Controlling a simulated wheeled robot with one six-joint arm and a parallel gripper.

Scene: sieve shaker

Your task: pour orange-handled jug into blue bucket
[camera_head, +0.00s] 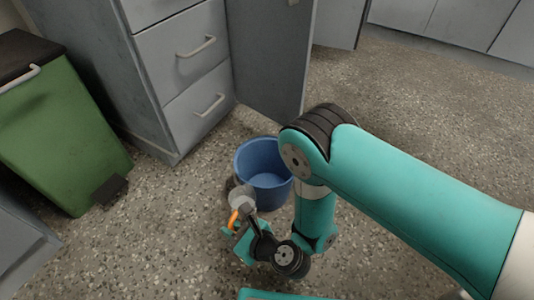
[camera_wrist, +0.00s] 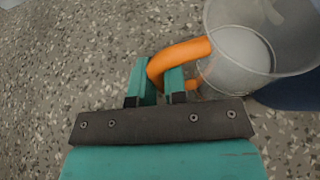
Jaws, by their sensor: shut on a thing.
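The blue bucket (camera_head: 264,172) stands on the floor in the head view, open at the top, and its visible inside looks empty. My gripper (camera_head: 230,228) is low beside the bucket's near left side. In the wrist view my gripper (camera_wrist: 161,88) is shut on the orange handle (camera_wrist: 180,58) of the clear jug (camera_wrist: 236,50). The jug has pale contents at its bottom and looks roughly upright. The jug (camera_head: 242,196) also shows in the head view, by the bucket's left rim. A dark blue piece of the bucket (camera_wrist: 292,94) shows behind the jug in the wrist view.
A grey drawer cabinet (camera_head: 185,75) stands behind and left of the bucket. Its open door (camera_head: 268,55) reaches out behind the bucket. A green pedal bin (camera_head: 62,140) stands at the left. The speckled floor (camera_head: 140,240) is clear at the front left.

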